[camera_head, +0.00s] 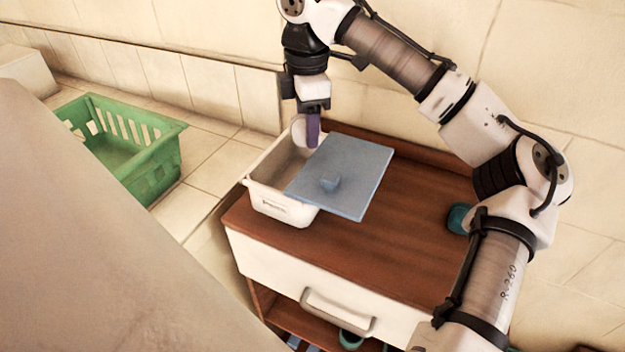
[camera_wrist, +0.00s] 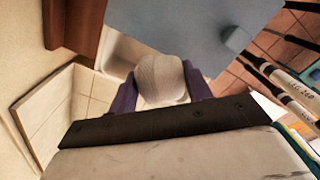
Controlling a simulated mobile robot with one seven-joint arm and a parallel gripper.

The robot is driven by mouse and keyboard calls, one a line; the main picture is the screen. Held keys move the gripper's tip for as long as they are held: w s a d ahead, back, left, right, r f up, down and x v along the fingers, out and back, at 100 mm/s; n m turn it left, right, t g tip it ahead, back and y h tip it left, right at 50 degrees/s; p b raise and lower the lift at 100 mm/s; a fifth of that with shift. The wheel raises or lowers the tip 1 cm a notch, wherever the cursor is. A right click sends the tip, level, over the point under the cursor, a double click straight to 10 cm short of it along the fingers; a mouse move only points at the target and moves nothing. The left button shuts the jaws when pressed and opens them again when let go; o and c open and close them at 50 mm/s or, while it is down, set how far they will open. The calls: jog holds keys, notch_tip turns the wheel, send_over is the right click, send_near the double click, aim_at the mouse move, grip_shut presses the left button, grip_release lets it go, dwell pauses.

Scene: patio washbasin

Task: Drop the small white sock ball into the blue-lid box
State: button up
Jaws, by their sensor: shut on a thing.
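My gripper (camera_head: 306,131) is shut on the small white sock ball (camera_wrist: 161,79), which sits between its purple fingers in the wrist view. In the head view the sock ball (camera_head: 298,131) shows partly behind a finger. The gripper points down over the back part of the white box (camera_head: 283,207), on the wooden cabinet top. The blue lid (camera_head: 345,175) lies askew across the right part of the box and overhangs the cabinet top. The left part of the box opening is uncovered. The lid also shows in the wrist view (camera_wrist: 190,25). The box's inside bottom is hidden.
The wooden cabinet top (camera_head: 410,225) has a low back rim. A teal object (camera_head: 459,218) stands on its right, partly hidden by my arm. A green basket (camera_head: 150,170) stands on the tiled floor at left. A tiled wall is behind.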

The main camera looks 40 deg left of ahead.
jog(key=shift+f, duration=0.2)
jog(key=o, duration=1)
jog(key=shift+o, duration=0.2)
jog(key=shift+r, duration=0.1)
notch_tip(320, 180, up, 14)
jog(key=p, duration=0.1)
jog(key=shift+f, duration=0.2)
